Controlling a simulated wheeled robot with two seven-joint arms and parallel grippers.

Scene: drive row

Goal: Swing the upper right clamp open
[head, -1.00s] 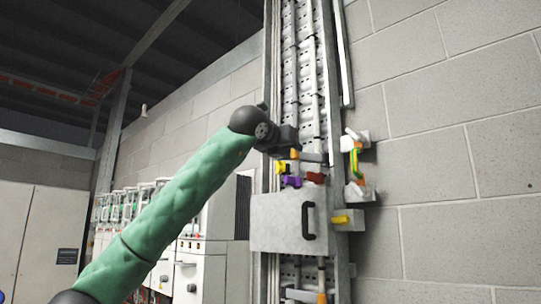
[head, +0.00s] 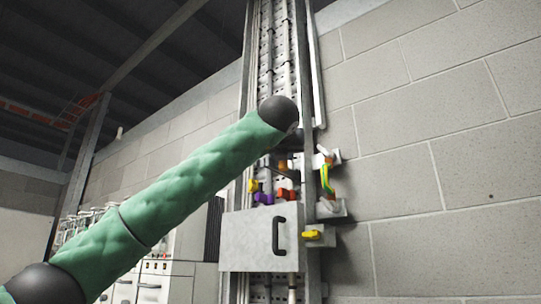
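The upper right clamp is hard to single out. An orange-tipped light fitting (head: 326,155) stands on the right side of the upright column, with a yellow-green strip (head: 326,178) below it. My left arm comes in from the left, and its black wrist joint lies over the column just left of that fitting. My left gripper (head: 291,143) shows only as a dark sliver below the joint; its fingers are hidden, so I cannot tell whether it is open or touching anything. My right gripper is not in view.
Below are small yellow (head: 253,185), purple (head: 263,198) and red (head: 287,194) parts. A grey box (head: 246,240) with a black handle (head: 279,236) sits under them, beside a yellow lever (head: 313,235). A block wall (head: 430,130) stands behind; the right is clear.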

